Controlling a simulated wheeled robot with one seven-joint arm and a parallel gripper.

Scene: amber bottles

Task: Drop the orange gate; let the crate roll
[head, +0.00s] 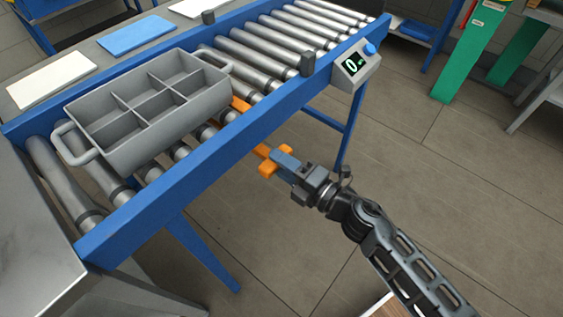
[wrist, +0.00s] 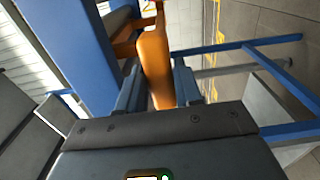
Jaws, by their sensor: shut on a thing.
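The grey crate (head: 101,158) with several empty compartments sits on the rollers of the blue conveyor, near its left end. The orange gate (head: 241,104) shows as a bar beside the crate's right end, and its orange handle (head: 268,167) sticks out past the conveyor's near rail. My gripper (head: 275,160) is shut on the handle. In the wrist view the orange handle (wrist: 154,62) stands between my two fingers (wrist: 158,88). Part of the gate is hidden by the rail and the crate.
The blue near rail (head: 222,133) runs between my gripper and the rollers. Empty rollers (head: 262,54) continue beyond the gate to the upper right. A display box with a blue button (head: 356,65) is fixed to the rail.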

